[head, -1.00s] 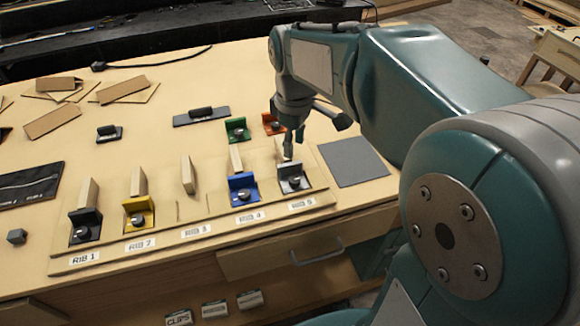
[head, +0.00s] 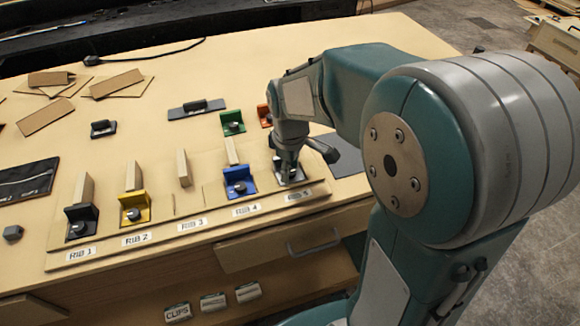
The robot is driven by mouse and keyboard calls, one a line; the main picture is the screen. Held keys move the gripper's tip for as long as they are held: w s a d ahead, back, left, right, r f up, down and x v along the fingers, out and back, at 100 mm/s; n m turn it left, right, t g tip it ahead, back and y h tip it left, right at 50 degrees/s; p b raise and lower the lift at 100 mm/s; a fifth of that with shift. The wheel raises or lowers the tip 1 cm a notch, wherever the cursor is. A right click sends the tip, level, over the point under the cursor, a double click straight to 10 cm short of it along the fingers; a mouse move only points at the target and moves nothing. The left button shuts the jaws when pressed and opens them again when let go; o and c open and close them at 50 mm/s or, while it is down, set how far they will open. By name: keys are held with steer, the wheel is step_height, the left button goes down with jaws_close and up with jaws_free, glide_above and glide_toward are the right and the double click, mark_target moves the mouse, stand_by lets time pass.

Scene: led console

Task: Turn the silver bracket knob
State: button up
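The silver bracket (head: 279,167) sits at the RIB 5 place on the right end of the wooden board (head: 215,222). My gripper (head: 289,172) points down right over this bracket and covers its knob and most of its body. The fingers are at about knob height. They are small and blend with the grey bracket, so I cannot tell whether they touch the knob or are closed on it.
A blue bracket (head: 239,181) stands just left at RIB 4, with yellow (head: 134,207) and black (head: 80,222) brackets further left. Green (head: 232,122) and orange (head: 265,115) brackets lie behind. A grey pad (head: 347,161) is to the right, partly behind my arm.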

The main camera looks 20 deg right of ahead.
jaws_close()
